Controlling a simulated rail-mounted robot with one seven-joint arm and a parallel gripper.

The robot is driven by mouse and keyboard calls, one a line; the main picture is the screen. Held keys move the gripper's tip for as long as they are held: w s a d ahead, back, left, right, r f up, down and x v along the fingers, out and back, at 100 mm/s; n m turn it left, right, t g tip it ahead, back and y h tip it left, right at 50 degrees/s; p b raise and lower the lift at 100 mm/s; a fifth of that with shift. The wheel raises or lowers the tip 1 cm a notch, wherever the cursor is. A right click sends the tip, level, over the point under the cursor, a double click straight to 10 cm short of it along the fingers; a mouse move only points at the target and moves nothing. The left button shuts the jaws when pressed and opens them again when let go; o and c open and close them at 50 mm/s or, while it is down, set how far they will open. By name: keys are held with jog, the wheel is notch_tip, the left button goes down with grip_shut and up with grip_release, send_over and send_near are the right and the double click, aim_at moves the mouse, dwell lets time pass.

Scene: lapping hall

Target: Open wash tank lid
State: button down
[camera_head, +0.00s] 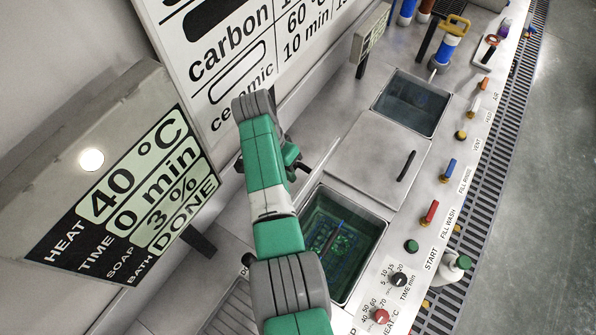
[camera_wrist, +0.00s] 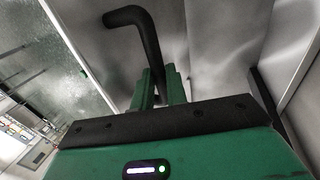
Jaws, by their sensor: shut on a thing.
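The wash tank (camera_head: 346,262) is uncovered in the head view, with greenish liquid and a basket-like rack (camera_head: 328,240) inside. My gripper (camera_head: 297,166) is behind the tank's far left edge, partly hidden by my own arm. In the wrist view, my green fingers (camera_wrist: 160,86) are shut on a bent black handle (camera_wrist: 143,38). A grey panel surface (camera_wrist: 220,50) lies behind the handle; it looks like the raised lid, but its full outline and angle are hidden. A flat grey lid (camera_head: 372,160) with its own black handle (camera_head: 406,166) lies beside the wash tank, apart from my gripper.
A second uncovered tank (camera_head: 412,102) stands beyond the flat lid. Knobs and coloured switches line the right-hand panel (camera_head: 440,205). A tilted display (camera_head: 130,190) stands at left and a large sign (camera_head: 250,60) behind. Bottles and tools crowd the far end.

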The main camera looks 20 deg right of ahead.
jog(key=shift+s+a+f, duration=0.15)
jog(key=shift+f, duration=0.2)
jog(key=c, duration=1.4)
grip_release()
jog(key=shift+s, duration=0.2)
jog(key=shift+w+r, duration=0.15)
jog(key=v, duration=0.7)
jog(key=shift+w+r, duration=0.15)
jog(key=shift+r, duration=0.2)
jog(key=shift+a, duration=0.15)
